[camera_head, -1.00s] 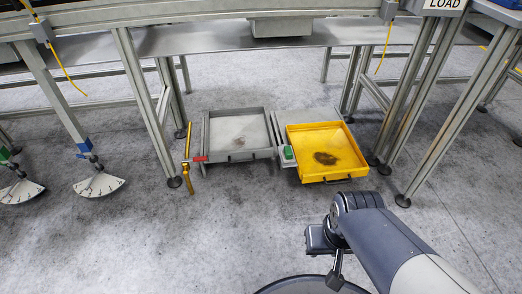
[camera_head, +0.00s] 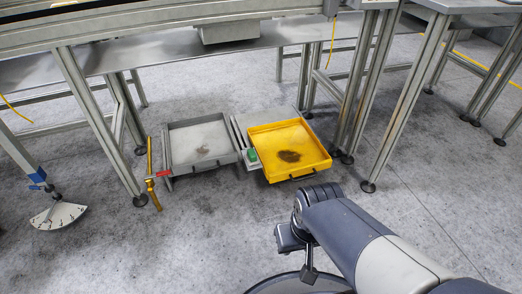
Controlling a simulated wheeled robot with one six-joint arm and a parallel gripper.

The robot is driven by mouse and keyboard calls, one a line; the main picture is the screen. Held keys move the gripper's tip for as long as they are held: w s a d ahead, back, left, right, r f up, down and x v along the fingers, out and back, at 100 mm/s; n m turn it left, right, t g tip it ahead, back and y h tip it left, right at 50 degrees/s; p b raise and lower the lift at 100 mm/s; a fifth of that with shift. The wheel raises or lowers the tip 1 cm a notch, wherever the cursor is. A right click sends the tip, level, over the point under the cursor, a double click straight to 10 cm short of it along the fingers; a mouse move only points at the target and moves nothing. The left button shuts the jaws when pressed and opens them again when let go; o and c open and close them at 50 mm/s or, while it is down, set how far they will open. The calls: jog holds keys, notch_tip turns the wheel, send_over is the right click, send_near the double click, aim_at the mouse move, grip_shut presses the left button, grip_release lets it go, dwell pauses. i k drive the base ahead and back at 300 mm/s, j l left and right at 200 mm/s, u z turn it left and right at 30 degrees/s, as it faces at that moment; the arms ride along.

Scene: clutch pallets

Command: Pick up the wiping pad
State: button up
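I cannot make out a wiping pad for certain. A small green item (camera_head: 252,155) lies on the grey strip between the two trays; it is too small to tell if it is a pad. The yellow tray (camera_head: 316,141) has a dark smudge on its floor. The grey tray (camera_head: 176,137) to its left has a fainter smudge. My arm reaches in from the lower right, and my gripper (camera_head: 309,274) is at its end, in front of the trays and apart from them. Its fingers are too small and partly hidden to show their opening.
A metal bench frame stands over and behind the trays, with a leg (camera_head: 100,125) left of them and several legs to the right. A yellow upright lever (camera_head: 153,182) stands beside the grey tray. A white dial plate (camera_head: 58,214) is at far left. Floor before the trays is clear.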

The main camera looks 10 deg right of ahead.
aim_at(252, 158)
jog(key=i+l+u, duration=0.1)
jog(key=i+l, duration=0.3)
jog(key=i, duration=0.2)
jog(key=i+l+u, duration=0.1)
jog(key=i+l, duration=0.35)
jog(key=i, duration=0.2)
